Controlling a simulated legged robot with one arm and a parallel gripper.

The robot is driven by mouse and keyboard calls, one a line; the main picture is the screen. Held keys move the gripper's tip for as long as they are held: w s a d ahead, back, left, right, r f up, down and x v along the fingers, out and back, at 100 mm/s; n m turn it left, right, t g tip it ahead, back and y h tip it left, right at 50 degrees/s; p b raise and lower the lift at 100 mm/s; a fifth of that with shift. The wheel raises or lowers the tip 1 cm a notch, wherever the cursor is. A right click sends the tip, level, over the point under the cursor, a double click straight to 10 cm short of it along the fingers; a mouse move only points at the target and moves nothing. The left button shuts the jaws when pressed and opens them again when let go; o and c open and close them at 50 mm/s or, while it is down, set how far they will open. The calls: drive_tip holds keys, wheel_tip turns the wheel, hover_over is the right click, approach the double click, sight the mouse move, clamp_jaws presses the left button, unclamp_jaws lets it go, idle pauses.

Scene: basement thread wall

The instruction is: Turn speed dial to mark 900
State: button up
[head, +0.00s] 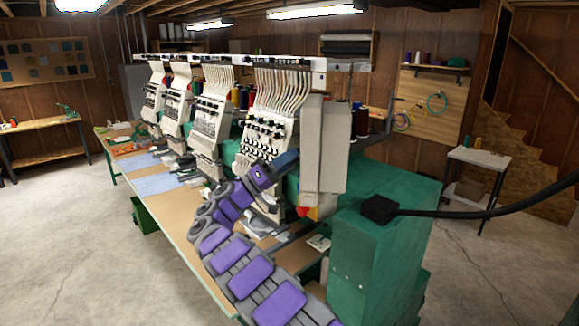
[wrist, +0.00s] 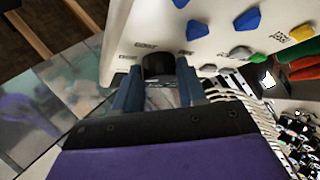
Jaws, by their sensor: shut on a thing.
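The speed dial (wrist: 158,64) is a dark round knob on the white control panel (wrist: 200,25) in the wrist view. My gripper (wrist: 158,76) has one blue-grey finger on each side of the dial and is shut on it. The dial's pointer and scale are hidden or too small to read, so I cannot tell which mark it is at. In the head view my gripper (head: 286,163) reaches the side of the nearest embroidery head (head: 262,140). The dial is hidden there.
Coloured knobs, such as a blue one (wrist: 247,19) and a yellow one (wrist: 302,33), sit on the panel close to my gripper. A long work table (head: 180,215) runs under several machine heads. A green cabinet (head: 375,250) stands at the right. The concrete floor (head: 70,250) is open at the left.

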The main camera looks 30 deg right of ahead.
drive_tip(key=shift+w+f+m+g, duration=0.1)
drive_tip(key=shift+m+g, duration=0.35)
drive_tip(key=shift+m, duration=0.2)
drive_tip(key=shift+w+f+m+g, duration=0.1)
drive_tip(key=shift+m+g, duration=0.35)
drive_tip(key=shift+m, duration=0.2)
